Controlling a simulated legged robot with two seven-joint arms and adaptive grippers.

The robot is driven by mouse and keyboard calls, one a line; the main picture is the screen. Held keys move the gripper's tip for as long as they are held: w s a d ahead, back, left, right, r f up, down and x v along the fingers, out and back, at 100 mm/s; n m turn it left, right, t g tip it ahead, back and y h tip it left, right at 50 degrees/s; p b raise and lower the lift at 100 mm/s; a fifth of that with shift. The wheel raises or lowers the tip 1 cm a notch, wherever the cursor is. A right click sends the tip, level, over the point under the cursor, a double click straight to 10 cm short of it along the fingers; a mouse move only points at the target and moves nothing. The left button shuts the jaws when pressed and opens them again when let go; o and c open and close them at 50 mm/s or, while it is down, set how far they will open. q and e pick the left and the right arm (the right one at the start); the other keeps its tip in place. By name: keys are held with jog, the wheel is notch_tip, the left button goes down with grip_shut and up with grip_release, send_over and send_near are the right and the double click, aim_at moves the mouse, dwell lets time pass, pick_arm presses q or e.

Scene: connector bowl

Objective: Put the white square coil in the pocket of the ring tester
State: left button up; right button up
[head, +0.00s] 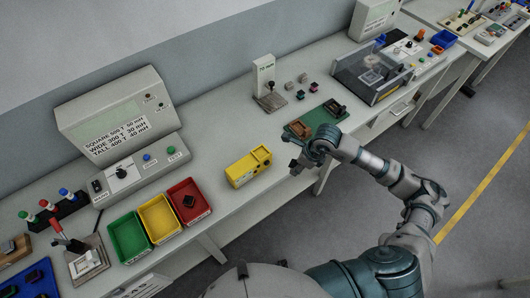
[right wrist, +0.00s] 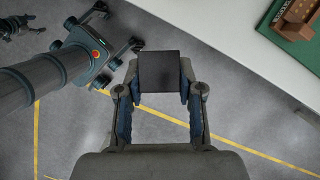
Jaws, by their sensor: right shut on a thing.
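My right gripper (head: 297,167) is at the front edge of the bench, right of the yellow box. In the right wrist view its fingers (right wrist: 159,98) are shut on a dark square block (right wrist: 159,72). That face looks dark grey, not white, so I cannot confirm it is the white square coil.
A green mat (head: 326,114) with a brown and a dark block lies behind my right gripper. Green (head: 128,238), yellow (head: 159,219) and red (head: 197,207) bins stand left; the red one holds a dark piece. The bench behind the yellow box is clear.

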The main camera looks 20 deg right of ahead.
jog(key=p, duration=0.4)
send_over(261, 152)
jog(key=s+d, duration=0.2)
jog(key=shift+w+a+f, duration=0.1)
jog(key=shift+a+f, duration=0.15)
jog(key=shift+f, duration=0.35)
jog(key=shift+w+a+f+p, duration=0.2)
jog(key=shift+w+f+p, duration=0.1)
jog(key=shift+f, duration=0.3)
jog(key=shift+w+a+f+p, duration=0.2)
jog(key=shift+w+f, duration=0.1)
jog(key=shift+f, duration=0.3)
jog(key=shift+d+f, duration=0.1)
jog(key=shift+f, duration=0.4)
jog(key=shift+f, duration=0.1)
